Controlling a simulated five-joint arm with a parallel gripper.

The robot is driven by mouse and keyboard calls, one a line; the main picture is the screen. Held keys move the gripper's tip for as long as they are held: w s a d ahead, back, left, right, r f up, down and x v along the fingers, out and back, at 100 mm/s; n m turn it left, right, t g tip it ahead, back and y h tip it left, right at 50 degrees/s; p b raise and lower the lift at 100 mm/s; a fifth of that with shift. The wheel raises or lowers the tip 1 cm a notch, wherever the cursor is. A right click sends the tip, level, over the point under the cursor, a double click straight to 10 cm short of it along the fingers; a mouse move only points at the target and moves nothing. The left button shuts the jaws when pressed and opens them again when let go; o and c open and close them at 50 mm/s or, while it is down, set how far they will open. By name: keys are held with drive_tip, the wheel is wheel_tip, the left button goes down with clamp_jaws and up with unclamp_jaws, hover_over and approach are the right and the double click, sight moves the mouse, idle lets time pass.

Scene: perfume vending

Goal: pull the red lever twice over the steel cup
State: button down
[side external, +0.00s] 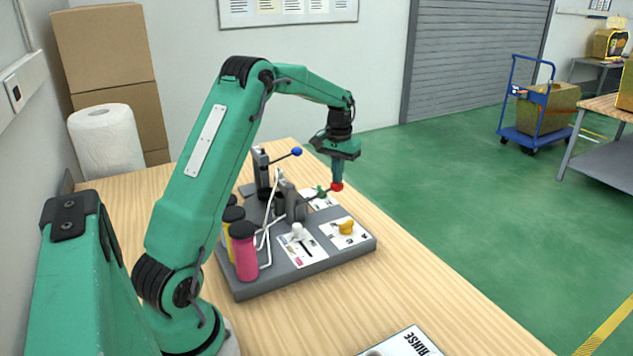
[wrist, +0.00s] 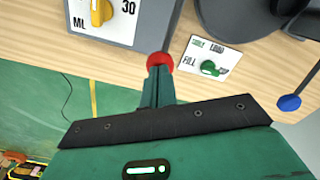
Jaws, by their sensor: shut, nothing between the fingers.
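The red lever's round red knob (side external: 337,187) is at the right end of a thin rod on the grey dispenser base (side external: 300,280). My gripper (side external: 337,181) points down with its shut fingertips right at the top of the knob. In the wrist view, the red knob (wrist: 159,60) shows just past the tips of my narrow shut fingers (wrist: 160,72). Nothing is held between them. I cannot tell whether the tips press on the knob or stop just short of it. I cannot make out the steel cup in either view.
A blue-knobbed lever (side external: 297,151) stands behind. The base carries a yellow dial (side external: 346,227), a white knob (side external: 297,232), a green knob (wrist: 209,68) and pink (side external: 244,255) and yellow bottles. A RINSE card (side external: 405,343) lies in front. The table's right side is clear.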

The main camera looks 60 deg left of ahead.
sight(337, 185)
drive_tip(key=shift+f, duration=2.35)
drive_tip(key=shift+r, duration=4.65)
wheel_tip(337, 185, up, 4)
drive_tip(key=shift+f, duration=0.25)
